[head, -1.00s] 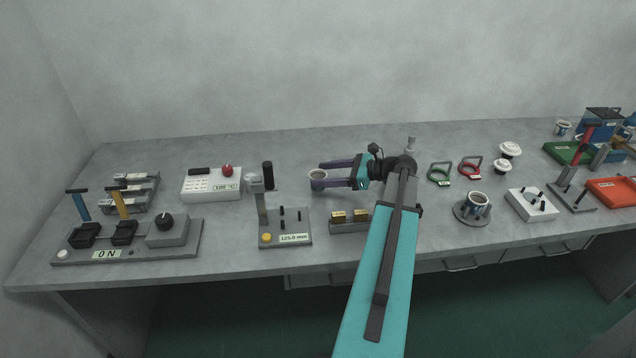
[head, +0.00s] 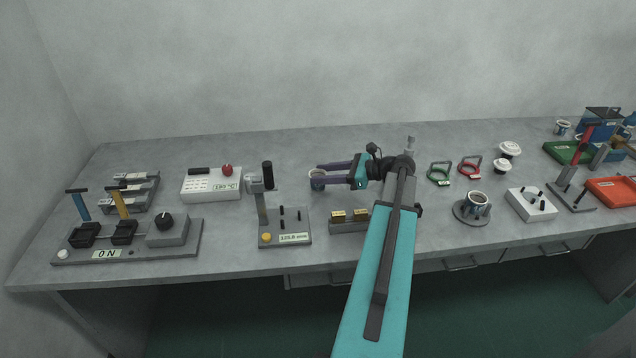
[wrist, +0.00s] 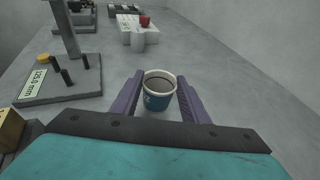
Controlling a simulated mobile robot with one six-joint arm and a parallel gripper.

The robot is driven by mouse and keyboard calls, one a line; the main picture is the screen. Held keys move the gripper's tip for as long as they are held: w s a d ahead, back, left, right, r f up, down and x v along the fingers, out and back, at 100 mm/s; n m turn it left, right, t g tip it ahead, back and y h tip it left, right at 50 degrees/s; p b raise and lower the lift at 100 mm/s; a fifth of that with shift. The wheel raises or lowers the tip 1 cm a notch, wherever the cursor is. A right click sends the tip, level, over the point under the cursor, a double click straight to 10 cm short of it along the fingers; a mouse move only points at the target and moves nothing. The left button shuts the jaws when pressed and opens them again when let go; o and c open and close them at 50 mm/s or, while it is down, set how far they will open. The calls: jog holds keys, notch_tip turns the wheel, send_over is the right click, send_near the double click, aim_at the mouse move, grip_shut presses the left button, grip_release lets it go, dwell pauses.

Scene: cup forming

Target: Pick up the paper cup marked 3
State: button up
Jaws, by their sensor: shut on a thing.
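A paper cup (wrist: 159,92) with a white rim, a blue band and a dark inside stands between my fingers in the wrist view. A light mark shows on its band, but I cannot read it clearly. In the head view the cup (head: 317,184) is partly hidden behind the near finger. My gripper (head: 318,176) has its purple fingers on either side of the cup, shut on it. The same gripper (wrist: 160,98) shows in the wrist view. The cup is upright at about table height; I cannot tell whether its base touches the table.
A gauge stand (head: 285,228) marked 125.0 mm is left of the cup. A white box (head: 212,186) with a red knob is farther left. A grey block with brass pieces (head: 349,222) sits in front. Another cup (head: 477,203) stands on a round base at right. The table behind is clear.

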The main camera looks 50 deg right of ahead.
jog(key=shift+r, duration=0.1)
notch_tip(320, 180, up, 10)
jog(key=shift+b, duration=0.3)
dwell(0.6)
dwell(0.5)
